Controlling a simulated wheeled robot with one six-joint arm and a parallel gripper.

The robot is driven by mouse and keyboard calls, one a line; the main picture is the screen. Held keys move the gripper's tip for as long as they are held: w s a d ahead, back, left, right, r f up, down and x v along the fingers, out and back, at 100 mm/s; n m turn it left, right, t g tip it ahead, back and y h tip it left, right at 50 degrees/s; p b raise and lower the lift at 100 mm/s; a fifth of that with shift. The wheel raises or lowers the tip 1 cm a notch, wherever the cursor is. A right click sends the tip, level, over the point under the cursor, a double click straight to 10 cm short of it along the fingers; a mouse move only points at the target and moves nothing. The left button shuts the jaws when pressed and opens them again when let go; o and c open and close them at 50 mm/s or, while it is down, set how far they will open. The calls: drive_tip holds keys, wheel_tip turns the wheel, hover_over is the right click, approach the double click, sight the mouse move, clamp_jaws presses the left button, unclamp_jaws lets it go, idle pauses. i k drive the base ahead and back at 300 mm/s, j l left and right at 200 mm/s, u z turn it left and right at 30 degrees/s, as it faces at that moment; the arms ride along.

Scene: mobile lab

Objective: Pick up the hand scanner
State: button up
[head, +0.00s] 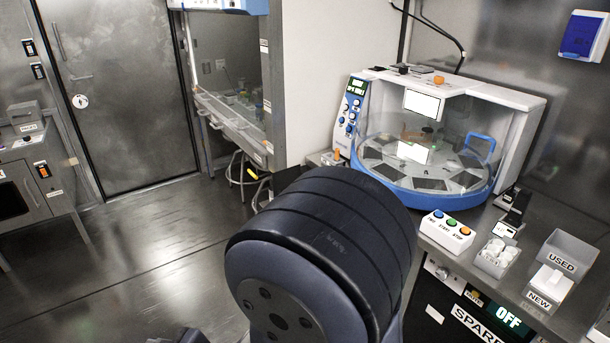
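A small dark upright device (516,207), possibly the hand scanner, stands on the right-hand counter (470,214), against the wall side and right of the round machine. It is too small to identify for certain. A large dark joint of my arm fills the lower middle of the view and hides part of the counter's front. My gripper does not show, so its distance from the device cannot be told.
A centrifuge-like machine (476,199) with a clear lid stands on the counter. In front are a three-button box (447,230), a bin of white items (484,264), and bins marked USED (563,266) and NEW (539,299). Open floor (130,255) lies left; a stool (240,180) stands beyond.

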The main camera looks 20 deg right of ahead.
sight(520, 207)
drive_tip(key=z, duration=3.7)
drive_tip(key=j+z, duration=0.15)
drive_tip(key=j, duration=0.35)
drive_tip(key=j+z, duration=0.15)
drive_tip(key=j, duration=0.35)
drive_tip(key=k+j+z, duration=0.15)
drive_tip(key=j, duration=0.35)
drive_tip(key=j+z, duration=0.15)
drive_tip(key=j, duration=0.85)
drive_tip(key=i, duration=0.05)
